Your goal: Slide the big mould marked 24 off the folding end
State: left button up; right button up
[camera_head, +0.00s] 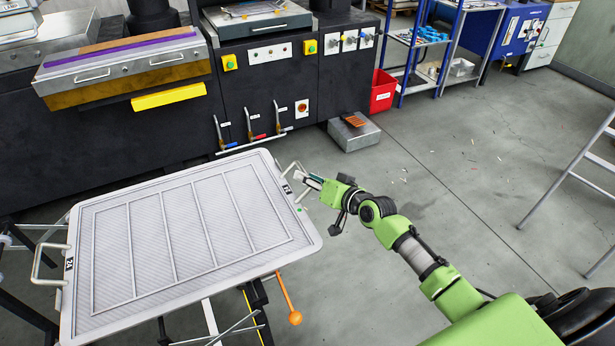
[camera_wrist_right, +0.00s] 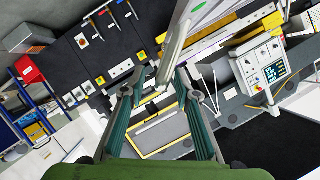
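The big mould (camera_head: 180,235) is a pale, flat, ribbed panel with a raised rim, lying in the left half of the head view. It has a mark on its left rim and another, reading 24, on its right rim. A wire handle (camera_head: 38,265) sticks out at its left end and another handle (camera_head: 291,168) at its right end. My right gripper (camera_head: 307,180) is at the right handle. In the right wrist view my right gripper (camera_wrist_right: 160,80) has its fingers apart, with a pale bar running between or just beyond the tips. I cannot tell whether they touch. My left gripper is out of view.
A metal frame with crossed legs and an orange-knobbed lever (camera_head: 291,302) stands under the mould. Black machines (camera_head: 270,90) line the back. A grey box (camera_head: 354,134) and a red bin (camera_head: 383,92) stand on the floor. A ladder (camera_head: 578,170) is far right; open floor lies between.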

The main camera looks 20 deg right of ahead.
jog(key=shift+w, duration=0.35)
grip_shut()
jog(key=shift+a, duration=0.15)
